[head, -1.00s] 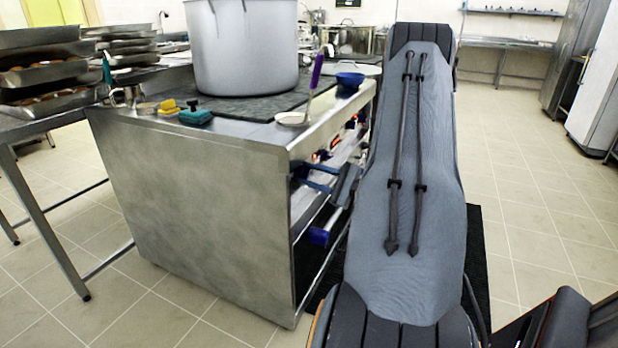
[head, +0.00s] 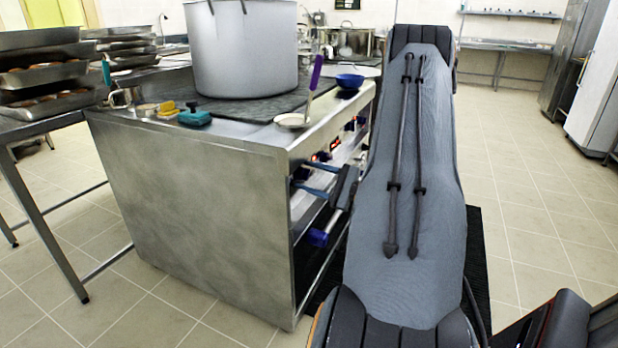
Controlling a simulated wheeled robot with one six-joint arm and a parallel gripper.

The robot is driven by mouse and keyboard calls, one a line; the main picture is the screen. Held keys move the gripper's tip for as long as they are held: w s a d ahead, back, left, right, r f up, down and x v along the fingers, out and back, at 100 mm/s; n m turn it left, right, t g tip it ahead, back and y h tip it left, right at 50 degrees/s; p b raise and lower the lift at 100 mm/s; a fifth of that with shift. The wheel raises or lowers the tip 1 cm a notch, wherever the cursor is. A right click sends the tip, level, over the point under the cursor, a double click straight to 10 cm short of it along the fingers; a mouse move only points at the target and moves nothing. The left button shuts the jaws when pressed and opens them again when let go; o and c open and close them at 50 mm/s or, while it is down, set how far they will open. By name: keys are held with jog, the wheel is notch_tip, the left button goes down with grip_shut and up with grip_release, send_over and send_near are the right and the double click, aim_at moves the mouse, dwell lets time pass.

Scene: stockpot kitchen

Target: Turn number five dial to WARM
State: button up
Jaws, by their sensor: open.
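The stove front with its row of dials (head: 350,124) runs along the right side of the steel range. The dials are small and seen at a steep angle, with red lit spots near them. Their numbers and markings cannot be read, so I cannot tell which is number five or where it points. My gripper (head: 306,181) is at the near end of this front, its two blue-grey fingers apart and pointing left toward the panel. Whether a finger touches a dial cannot be told. My arm hides part of the front.
A large stockpot (head: 245,50) stands on the range top. A ladle (head: 313,85) on a spoon rest, a blue bowl (head: 350,81) and a teal item (head: 194,117) lie near the edges. Stacked trays (head: 40,75) stand at left. The floor at right (head: 530,180) is clear.

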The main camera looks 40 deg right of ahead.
jog(key=v, duration=0.7)
jog(key=shift+s, duration=0.35)
jog(key=shift+d+f, duration=0.1)
jog(key=shift+d, duration=0.05)
